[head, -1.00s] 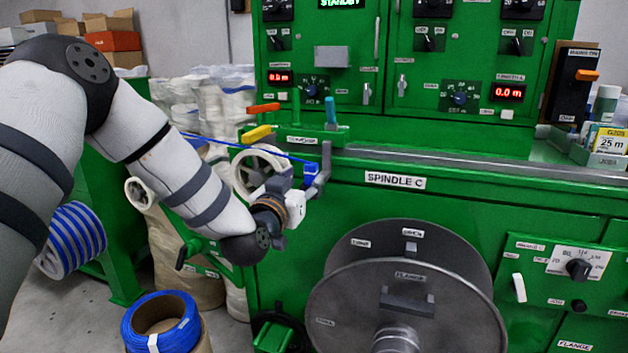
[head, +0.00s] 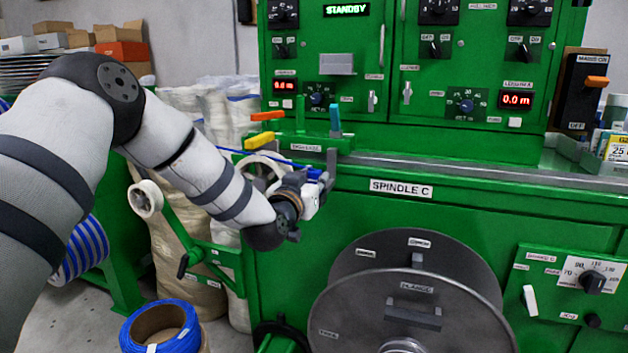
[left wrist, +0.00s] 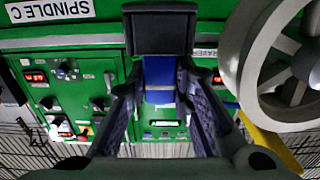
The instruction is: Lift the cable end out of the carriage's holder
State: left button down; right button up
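The blue cable (head: 268,158) runs from the left toward the carriage's grey upright holder (head: 331,160) on the green machine. Its blue end piece (head: 313,174) shows beside the holder, partly behind my gripper. In the left wrist view the blue end piece (left wrist: 159,78) lies between the fingers of my left gripper (left wrist: 160,82), below a dark grey block (left wrist: 160,30). My left gripper (head: 322,189) is at the holder. Its fingers stand on either side of the blue piece and look open; I cannot tell whether they touch it. My right gripper is not in view.
A handwheel (head: 262,172) stands left of the gripper, with orange (head: 268,116) and yellow (head: 258,140) levers above it. A blue lever (head: 335,120) rises behind the holder. A large grey spool (head: 415,310) is below right. Blue cable coils (head: 160,325) lie on the lower left.

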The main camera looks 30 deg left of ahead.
pick_arm(q)
jog(key=shift+r, duration=0.45)
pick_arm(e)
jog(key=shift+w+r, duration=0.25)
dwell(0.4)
pick_arm(q)
jog(key=shift+r+p, duration=0.2)
jog(key=shift+p, duration=0.15)
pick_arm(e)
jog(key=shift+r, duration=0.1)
pick_arm(q)
jog(key=shift+r, duration=0.4)
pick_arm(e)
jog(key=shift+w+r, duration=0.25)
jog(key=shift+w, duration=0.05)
pick_arm(q)
jog(key=shift+r+p, duration=1.35)
jog(key=shift+r, duration=1.45)
jog(key=shift+f, duration=0.1)
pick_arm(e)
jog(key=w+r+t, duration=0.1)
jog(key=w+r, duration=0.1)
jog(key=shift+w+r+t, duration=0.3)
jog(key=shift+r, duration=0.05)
